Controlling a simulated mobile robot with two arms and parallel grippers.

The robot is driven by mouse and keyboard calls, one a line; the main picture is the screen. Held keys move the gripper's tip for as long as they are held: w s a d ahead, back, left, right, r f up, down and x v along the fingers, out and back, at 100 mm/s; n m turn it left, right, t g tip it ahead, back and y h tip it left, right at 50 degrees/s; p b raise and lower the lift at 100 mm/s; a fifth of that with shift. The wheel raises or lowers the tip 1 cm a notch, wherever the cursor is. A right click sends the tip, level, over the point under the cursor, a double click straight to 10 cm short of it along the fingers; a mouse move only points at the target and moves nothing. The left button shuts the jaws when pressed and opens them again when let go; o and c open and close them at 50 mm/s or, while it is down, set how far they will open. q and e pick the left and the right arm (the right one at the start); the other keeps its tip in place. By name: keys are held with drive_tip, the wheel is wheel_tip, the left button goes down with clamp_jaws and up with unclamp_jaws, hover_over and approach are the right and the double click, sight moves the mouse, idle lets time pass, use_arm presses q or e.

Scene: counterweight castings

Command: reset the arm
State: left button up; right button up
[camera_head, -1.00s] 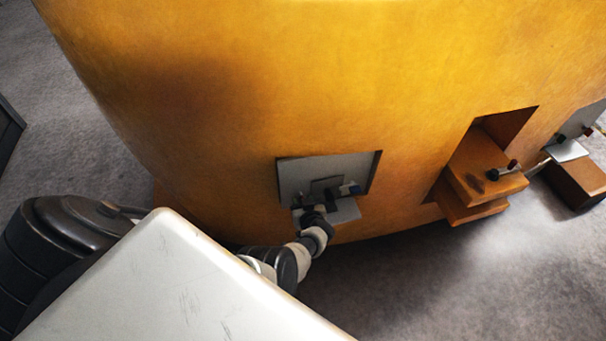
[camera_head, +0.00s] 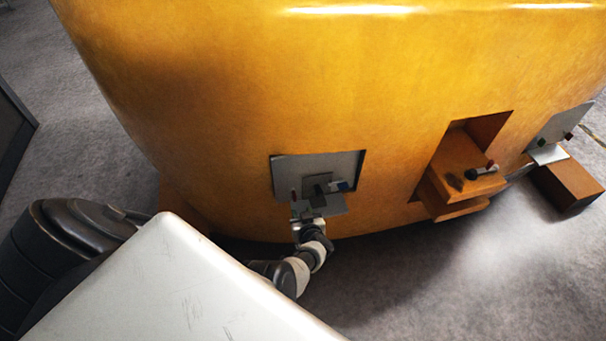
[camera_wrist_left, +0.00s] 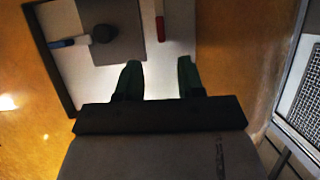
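My left gripper (camera_head: 307,217) is at the front of a grey recessed panel in the large yellow casting (camera_head: 210,90). In the left wrist view its two dark green fingers (camera_wrist_left: 159,80) are apart with nothing between them, over the light ledge. The recessed panel (camera_head: 345,163) holds a dark square plate (camera_head: 318,185) on the ledge below it. A black knob with a blue handle (camera_wrist_left: 80,41) lies on that plate. A thin red-handled piece (camera_wrist_left: 160,28) lies beside it, ahead of the fingers. My right gripper is not in view.
To the right, a niche holds an orange stepped block (camera_head: 455,180) with a dark knobbed tool (camera_head: 482,172). Further right are another grey panel (camera_head: 560,125) and a brown block (camera_head: 568,185). A dark box edge (camera_head: 15,130) stands at far left. Grey floor at lower right is clear.

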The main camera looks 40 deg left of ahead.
use_arm(q)
drive_tip(key=s+d+f+m+g+h, duration=0.1)
drive_tip(key=s+d+f+m+h, duration=0.25)
drive_tip(key=s+f, duration=0.45)
drive_tip(key=s+d+f+m+h, duration=0.3)
drive_tip(key=s+f+m+h, duration=0.3)
drive_tip(key=s, duration=0.5)
drive_tip(key=s+d+f+m+g, duration=0.1)
drive_tip(key=s+f+g, duration=0.2)
drive_tip(key=s, duration=0.9)
drive_tip(key=s+d+f+m+g, duration=0.1)
drive_tip(key=s+f+g, duration=0.2)
drive_tip(key=s, duration=0.9)
drive_tip(key=shift+g+h+b, duration=0.35)
drive_tip(key=shift+g, duration=0.15)
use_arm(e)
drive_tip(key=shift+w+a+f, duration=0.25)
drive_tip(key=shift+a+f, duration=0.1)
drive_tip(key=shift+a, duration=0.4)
use_arm(q)
drive_tip(key=shift+m, duration=0.25)
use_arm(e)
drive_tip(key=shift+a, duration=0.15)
